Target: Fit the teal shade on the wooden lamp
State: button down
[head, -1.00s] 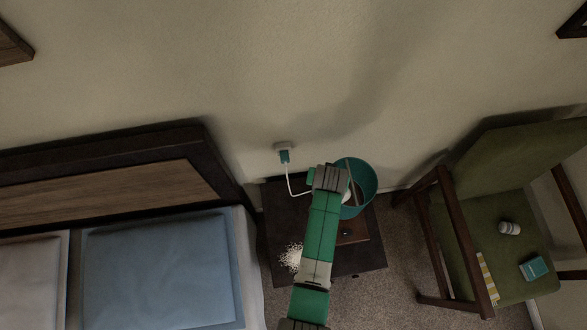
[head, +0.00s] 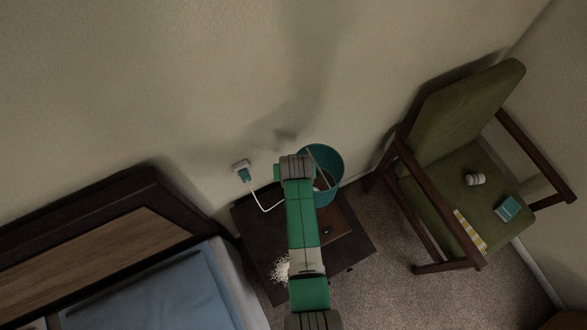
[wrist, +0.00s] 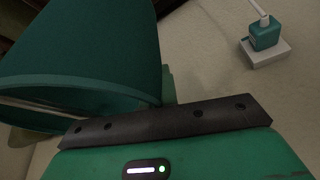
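The teal shade (head: 332,165) is at the back of the dark nightstand, against the right side of my gripper (head: 297,167). Its open ring shows from above, with a thin bar across it. In the wrist view the shade (wrist: 100,45) fills the upper left, tilted, its rim close to the dark edge of my gripper (wrist: 170,122). My fingertips are hidden, so I cannot see whether they hold the shade. The wooden lamp is not clearly visible; a small pale patch shows beside my gripper, under the shade. I cannot tell whether the shade is seated on anything.
A wall plug (head: 243,172) with a white cord (head: 264,205) runs to the nightstand (head: 355,250). A pale shaggy item (head: 281,269) lies at its front left. The bed (head: 150,290) is left. A green chair (head: 455,185) with small items stands right, beyond some carpet.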

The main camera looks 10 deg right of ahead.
jog(key=shift+f+b, duration=1.1)
jog(key=shift+f, duration=0.6)
notch_tip(320, 180, down, 13)
jog(key=b, duration=1.1)
jog(key=shift+f, duration=0.15)
dwell(3.7)
jog(key=c, duration=1.6)
grip_release()
